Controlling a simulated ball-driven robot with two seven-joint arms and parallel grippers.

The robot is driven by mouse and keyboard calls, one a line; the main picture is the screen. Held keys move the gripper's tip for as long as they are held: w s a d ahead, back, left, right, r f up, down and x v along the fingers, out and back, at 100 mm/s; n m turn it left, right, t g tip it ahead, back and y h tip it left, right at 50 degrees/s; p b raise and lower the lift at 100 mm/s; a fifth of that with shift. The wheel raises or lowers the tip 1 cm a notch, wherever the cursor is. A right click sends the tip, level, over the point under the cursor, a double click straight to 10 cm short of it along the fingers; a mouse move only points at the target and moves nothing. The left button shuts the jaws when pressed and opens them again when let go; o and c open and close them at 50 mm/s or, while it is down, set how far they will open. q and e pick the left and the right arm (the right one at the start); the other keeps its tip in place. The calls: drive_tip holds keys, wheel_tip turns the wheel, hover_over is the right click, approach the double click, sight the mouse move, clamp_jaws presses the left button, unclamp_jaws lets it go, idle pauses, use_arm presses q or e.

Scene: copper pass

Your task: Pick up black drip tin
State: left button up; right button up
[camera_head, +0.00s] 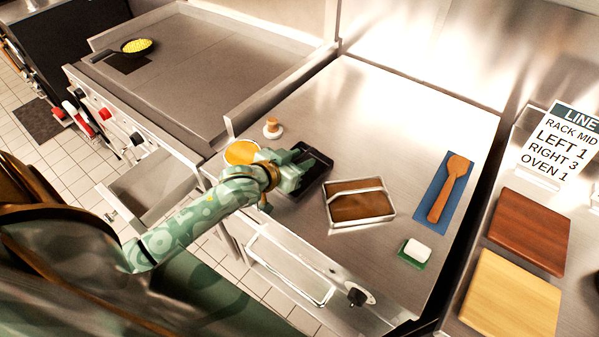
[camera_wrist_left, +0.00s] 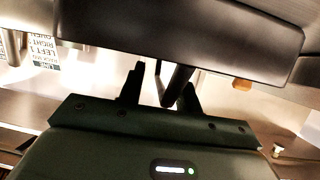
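The black drip tin (camera_head: 318,164) lies on the steel counter in the head view, partly hidden by my left gripper (camera_head: 298,172). In the left wrist view a large dark body (camera_wrist_left: 180,45), which looks like the tin, fills the top. A dark bar (camera_wrist_left: 177,86) stands between the fingers of my left gripper (camera_wrist_left: 163,92), close to the right-hand finger. A bright gap shows between the bar and the left-hand finger, so the gripper looks open. My right gripper is not in view.
A metal-framed brown tray (camera_head: 358,205) lies just right of the tin. An orange-topped round container (camera_head: 241,152) and a small knobbed item (camera_head: 272,128) stand left of it. A wooden spoon (camera_head: 449,190) on a blue mat and a white-green block (camera_head: 415,252) lie farther right. The counter behind is clear.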

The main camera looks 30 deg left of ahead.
use_arm(q)
clamp_jaws()
drive_tip(key=shift+r, duration=0.1)
